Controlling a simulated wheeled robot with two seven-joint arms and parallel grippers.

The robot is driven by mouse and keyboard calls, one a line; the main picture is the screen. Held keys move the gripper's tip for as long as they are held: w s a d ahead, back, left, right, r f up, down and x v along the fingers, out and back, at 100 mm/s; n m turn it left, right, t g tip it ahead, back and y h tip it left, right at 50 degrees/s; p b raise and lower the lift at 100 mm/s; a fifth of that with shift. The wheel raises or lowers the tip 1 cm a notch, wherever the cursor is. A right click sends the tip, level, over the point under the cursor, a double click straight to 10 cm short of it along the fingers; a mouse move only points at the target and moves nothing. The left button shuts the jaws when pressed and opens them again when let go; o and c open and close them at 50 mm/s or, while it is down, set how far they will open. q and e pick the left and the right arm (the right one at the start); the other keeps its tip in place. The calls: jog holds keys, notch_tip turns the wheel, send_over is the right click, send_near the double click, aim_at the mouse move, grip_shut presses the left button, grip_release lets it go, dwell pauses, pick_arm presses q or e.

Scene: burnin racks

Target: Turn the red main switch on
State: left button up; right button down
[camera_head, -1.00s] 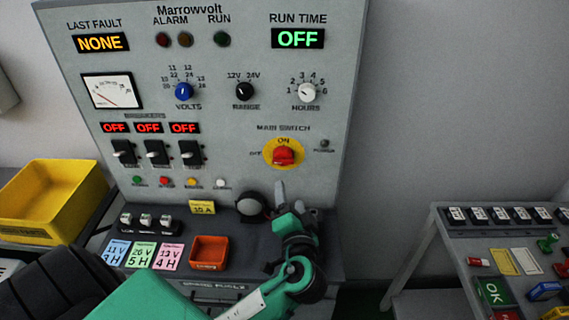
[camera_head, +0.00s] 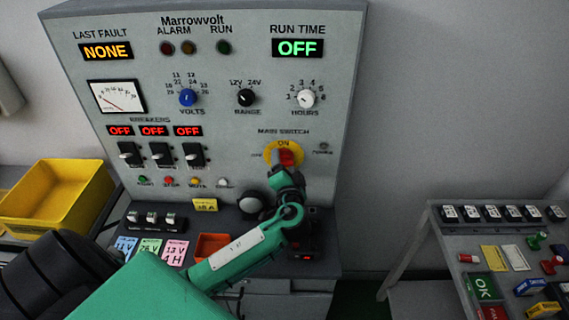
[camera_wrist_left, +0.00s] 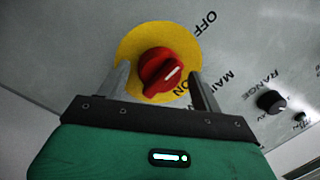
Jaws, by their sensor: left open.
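The red main switch (camera_head: 287,157) is a rotary knob on a yellow disc (camera_head: 270,152), on the grey Marrowvolt panel. In the head view my arm partly covers it. My left gripper (camera_head: 283,168) is right at the switch. In the left wrist view the red knob (camera_wrist_left: 160,73) sits between the two fingers of my open left gripper (camera_wrist_left: 160,88). A gap shows on each side of the knob. Its white pointer mark slants, and I cannot tell surely which label it points at. The run time display (camera_head: 297,47) reads OFF. My right gripper is not in view.
Three breaker switches (camera_head: 160,154) sit under red OFF displays. Knobs for volts (camera_head: 188,97), range (camera_head: 246,97) and hours (camera_head: 306,98) are above. A yellow bin (camera_head: 60,200) stands at left, an orange tray (camera_head: 211,246) on the ledge. A second bench (camera_head: 455,240) is at right.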

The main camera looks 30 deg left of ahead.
pick_arm(q)
jog(key=c, duration=0.9)
jog(key=shift+c, duration=0.5)
jog(key=shift+m, duration=0.3)
jog(key=shift+s+a+f+m+t+h+p, duration=0.15)
jog(key=shift+m+t+p, duration=0.45)
jog(key=shift+m, duration=2.55)
jog(key=shift+w+d+r+m+t+h+p, duration=0.1)
jog(key=shift+m+t+h+p, duration=0.45)
jog(key=shift+m, duration=2.55)
jog(key=shift+s+a+f+m+t+y+p, duration=0.2)
jog(key=shift+m+p, duration=0.7)
jog(key=shift+m, duration=2.25)
jog(key=shift+w+d+h, duration=0.1)
jog(key=shift+h, duration=0.2)
